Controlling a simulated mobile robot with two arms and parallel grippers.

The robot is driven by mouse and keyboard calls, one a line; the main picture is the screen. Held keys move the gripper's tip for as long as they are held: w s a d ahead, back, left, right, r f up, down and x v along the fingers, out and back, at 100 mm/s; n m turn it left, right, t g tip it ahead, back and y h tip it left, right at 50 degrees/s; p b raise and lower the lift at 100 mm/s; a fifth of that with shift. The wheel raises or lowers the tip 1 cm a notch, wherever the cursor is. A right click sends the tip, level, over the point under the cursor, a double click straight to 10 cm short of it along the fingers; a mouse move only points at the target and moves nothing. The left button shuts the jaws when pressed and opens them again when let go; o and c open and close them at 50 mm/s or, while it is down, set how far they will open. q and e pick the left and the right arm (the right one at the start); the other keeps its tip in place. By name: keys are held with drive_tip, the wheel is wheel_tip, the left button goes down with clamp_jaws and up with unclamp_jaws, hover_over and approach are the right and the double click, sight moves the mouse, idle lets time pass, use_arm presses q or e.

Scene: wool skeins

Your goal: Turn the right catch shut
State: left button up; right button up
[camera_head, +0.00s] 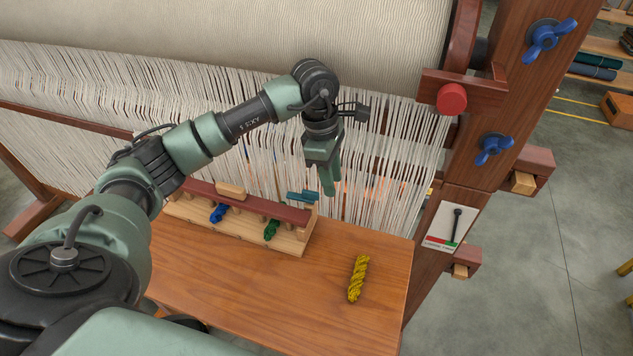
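A wooden rack (288,241) stands at the back of the wooden bench, with a dark red bar (262,208) along its top. A small teal piece (302,196), which looks like the right catch, sits at the bar's right end. It is small, and I cannot tell whether it is turned open or shut. The rack's left end is partly behind my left arm, and no left catch shows clearly. My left gripper (328,188) points down just right of the teal piece and appears apart from it. Its fingers overlap in this view, so their opening is unclear. My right gripper is out of view.
A blue skein (218,213) and a green skein (271,230) are in the rack. A yellow skein (358,278) lies on the bench (260,310), which is otherwise clear at the front. Loom threads (400,160) hang close behind. A loom post (480,150) stands at the right.

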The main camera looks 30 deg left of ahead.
use_arm(q)
drive_tip(key=r+y, duration=0.1)
drive_tip(key=y, duration=0.1)
hover_over(310, 192)
drive_tip(key=shift+w+d+r+n+g, duration=0.1)
drive_tip(key=shift+w+n+g, duration=0.2)
drive_tip(key=shift+n, duration=0.1)
drive_tip(key=shift+s+a+f, duration=0.2)
wheel_tip(310, 192, down, 6)
drive_tip(key=p, duration=0.2)
drive_tip(key=shift+d+p, duration=0.1)
drive_tip(key=shift+p, duration=0.3)
drive_tip(key=shift+f, duration=0.6)
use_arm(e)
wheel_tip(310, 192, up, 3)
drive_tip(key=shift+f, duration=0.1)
use_arm(q)
drive_tip(key=shift+c, duration=0.3)
clamp_jaws()
